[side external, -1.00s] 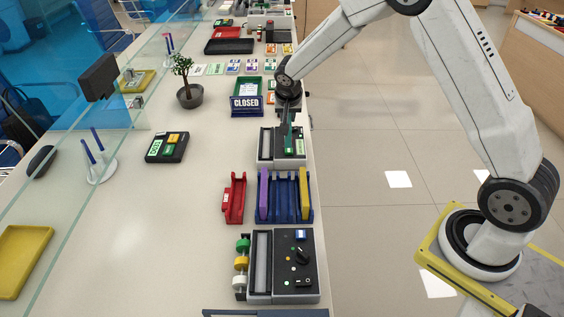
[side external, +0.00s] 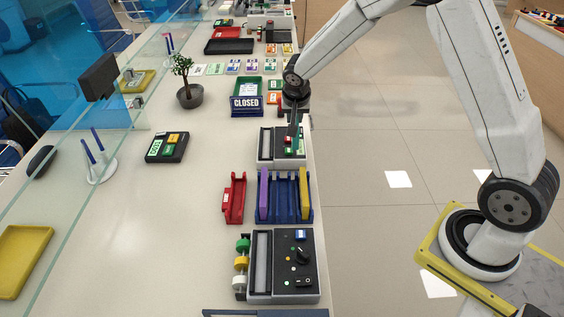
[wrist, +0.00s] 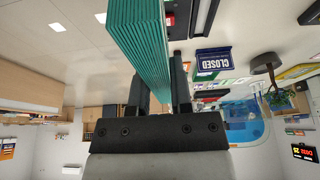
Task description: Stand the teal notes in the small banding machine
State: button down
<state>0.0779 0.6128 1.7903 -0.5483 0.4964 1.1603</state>
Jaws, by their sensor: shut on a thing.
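My gripper (side external: 295,108) is shut on the teal notes (wrist: 140,38), which fill the gap between its fingers (wrist: 158,82) in the wrist view and stick out beyond them. The machine's long pale slot (side external: 265,143) is to the left of the notes and looks empty. Whether the notes touch the machine cannot be told.
A blue rack (side external: 283,215) with purple and yellow bundles stands in front of the machine, beside a red holder (side external: 234,198). A larger banding machine (side external: 308,265) is nearer. The CLOSED sign (side external: 246,105) stands behind. Open counter lies to the left.

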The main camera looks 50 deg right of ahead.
jog(key=shift+r, duration=0.1)
notch_tip(320, 180, up, 4)
jog(key=shift+r, duration=0.15)
jog(key=shift+s+a+r, duration=0.1)
jog(key=shift+a+r, duration=0.1)
jog(key=shift+r, duration=0.1)
jog(key=s+a+n+g+y, duration=0.2)
jog(key=s+a+n, duration=0.3)
jog(key=a+n, duration=0.55)
jog(key=s+a+n+g+y, duration=0.2)
jog(key=s+a+n, duration=0.5)
jog(key=n, duration=0.6)
jog(key=s+a+n+g+y, duration=0.2)
jog(key=s+a+n, duration=0.2)
jog(key=a+n, duration=0.75)
notch_tip(320, 180, down, 12)
jog(key=d+n, duration=0.1)
jog(key=shift+s, duration=0.2)
